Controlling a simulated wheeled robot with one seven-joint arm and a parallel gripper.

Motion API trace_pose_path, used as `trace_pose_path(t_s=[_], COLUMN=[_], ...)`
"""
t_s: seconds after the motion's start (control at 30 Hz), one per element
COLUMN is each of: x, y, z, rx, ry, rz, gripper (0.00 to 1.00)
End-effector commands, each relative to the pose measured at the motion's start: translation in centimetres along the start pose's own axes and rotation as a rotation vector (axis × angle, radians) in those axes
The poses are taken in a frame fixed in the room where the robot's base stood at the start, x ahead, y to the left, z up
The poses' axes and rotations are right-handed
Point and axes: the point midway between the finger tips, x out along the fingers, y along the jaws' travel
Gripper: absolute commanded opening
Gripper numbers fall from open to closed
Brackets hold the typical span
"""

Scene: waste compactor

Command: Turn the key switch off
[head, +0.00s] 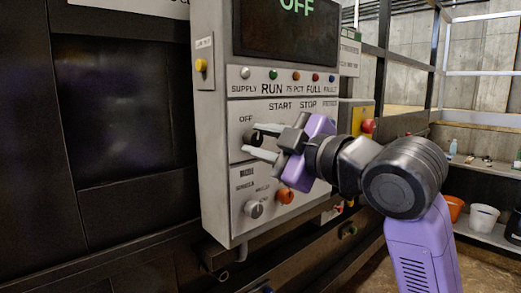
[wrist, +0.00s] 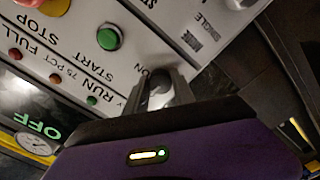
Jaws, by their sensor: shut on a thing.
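The key switch (head: 255,138) is a dark knob on the grey control panel (head: 222,200), beside the OFF label. It also shows in the wrist view (wrist: 160,93). My gripper (head: 251,140) reaches in from the right, with one finger above and one below the switch. In the wrist view my gripper (wrist: 160,80) has its two fingers on either side of the switch, shut on it. The fingers partly hide the switch, so its exact angle cannot be told. The display (head: 288,28) at the panel's top reads OFF.
A green START button (wrist: 108,38) sits close to the fingers. Below are a silver knob (head: 254,209) and an orange knob (head: 285,196). A yellow button (head: 201,65) is on the panel's left side. A red button (head: 368,126) is to the right.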

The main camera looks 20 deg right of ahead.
Motion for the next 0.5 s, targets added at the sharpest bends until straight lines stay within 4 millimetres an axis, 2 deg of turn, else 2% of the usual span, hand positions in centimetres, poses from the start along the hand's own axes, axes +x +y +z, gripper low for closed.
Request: trace_pose_path(t_s=[0.2, 0.5], x=[-0.03, -0.03], y=[-0.09, -0.01], z=[0.05, -0.03], rx=[-0.094, -0.14], ry=[0.0, 0.0], rz=[0.0, -0.001], gripper=[0.0, 0.0])
